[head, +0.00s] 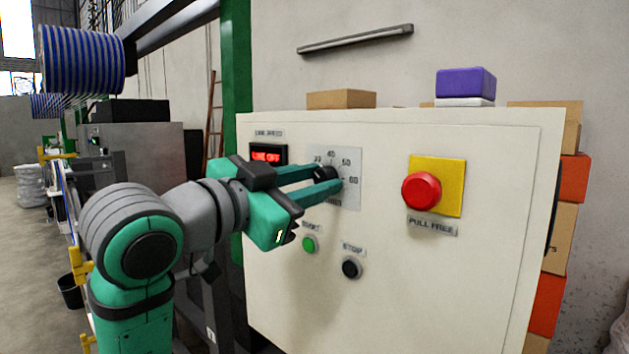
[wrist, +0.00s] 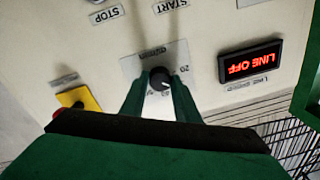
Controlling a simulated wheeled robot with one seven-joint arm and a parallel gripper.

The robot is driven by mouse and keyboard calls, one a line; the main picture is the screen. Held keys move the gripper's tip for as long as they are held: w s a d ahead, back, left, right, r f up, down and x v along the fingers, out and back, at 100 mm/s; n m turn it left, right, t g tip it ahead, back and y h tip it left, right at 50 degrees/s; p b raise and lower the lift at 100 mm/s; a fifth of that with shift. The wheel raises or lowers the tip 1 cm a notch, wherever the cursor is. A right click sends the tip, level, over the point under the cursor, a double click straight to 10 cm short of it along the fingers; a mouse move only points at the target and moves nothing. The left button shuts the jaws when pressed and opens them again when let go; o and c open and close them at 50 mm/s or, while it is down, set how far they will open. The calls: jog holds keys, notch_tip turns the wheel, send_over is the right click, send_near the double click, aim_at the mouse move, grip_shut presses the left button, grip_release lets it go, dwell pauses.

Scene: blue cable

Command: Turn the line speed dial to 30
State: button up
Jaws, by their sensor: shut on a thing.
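The line speed dial is a black round knob (wrist: 160,78) on a pale scale plate (head: 351,193) with printed numbers, on the cream control panel (head: 400,290). In the head view my gripper (head: 331,179) reaches the knob from the left, and its fingers partly cover the knob and plate. In the wrist view, which is upside down, the two green fingers stand on either side of the knob, shut on it. A white pointer mark shows on the knob, but I cannot tell which number it is at. A red display (head: 267,154) reads LINE OFF.
A green start button (head: 310,243) and a black stop button (head: 351,268) sit below the dial. A red emergency knob (head: 421,190) on a yellow plate (head: 452,170) sticks out to the right. Boxes (head: 341,99) show behind the panel.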

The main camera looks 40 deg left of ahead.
jog(key=shift+a+m, duration=0.15)
jog(key=shift+m, duration=0.25)
jog(key=shift+d+r, duration=0.1)
jog(key=shift+d, duration=0.1)
jog(key=o, duration=1)
jog(key=shift+o, duration=0.2)
jog(key=s, duration=1.1)
jog(key=shift+a+f, duration=0.2)
jog(key=shift+a, duration=0.05)
jog(key=shift+w, duration=0.15)
